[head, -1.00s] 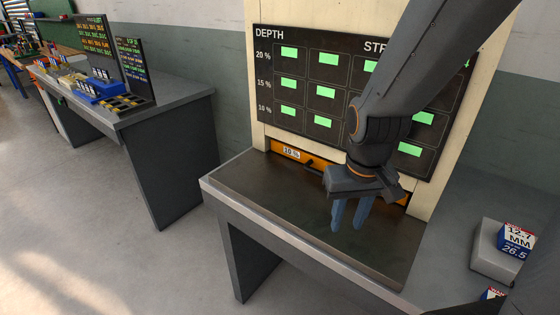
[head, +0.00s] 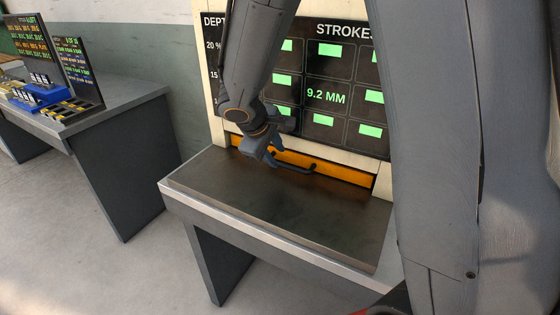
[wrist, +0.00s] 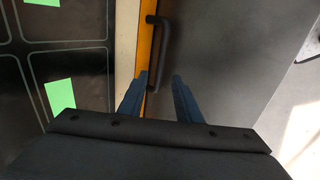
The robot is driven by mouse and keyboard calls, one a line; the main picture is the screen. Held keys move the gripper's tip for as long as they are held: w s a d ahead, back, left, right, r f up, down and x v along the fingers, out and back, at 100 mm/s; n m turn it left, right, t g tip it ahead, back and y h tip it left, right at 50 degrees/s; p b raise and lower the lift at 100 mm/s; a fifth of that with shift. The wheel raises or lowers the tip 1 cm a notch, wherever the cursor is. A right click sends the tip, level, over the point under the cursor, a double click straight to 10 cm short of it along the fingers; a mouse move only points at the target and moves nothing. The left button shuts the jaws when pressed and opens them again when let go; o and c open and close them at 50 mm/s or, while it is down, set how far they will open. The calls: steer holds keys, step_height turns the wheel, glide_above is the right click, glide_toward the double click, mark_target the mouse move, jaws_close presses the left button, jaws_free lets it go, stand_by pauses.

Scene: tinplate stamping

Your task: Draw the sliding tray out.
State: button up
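The sliding tray shows as an orange front (head: 345,172) set in a slot at the foot of the cream panel, at the back of the dark tabletop. It appears closed. Its dark bar handle (head: 297,169) sticks out from the front. My gripper (head: 274,160) is at the handle's left part and hides some of it. In the wrist view the two blue-grey fingers (wrist: 160,75) are apart, and the near end of the handle (wrist: 163,48) shows between their tips. I cannot tell whether either finger touches it.
The dark tabletop (head: 260,215) in front of the tray is clear. A board with green labels (head: 325,90) stands above it. My own arm covers the right side. Another bench (head: 130,100) with blue bins and small displays stands at left.

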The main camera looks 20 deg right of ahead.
mark_target(282, 164)
steer(key=shift+x, duration=2.6)
steer(key=shift+s, duration=0.1)
jaws_close()
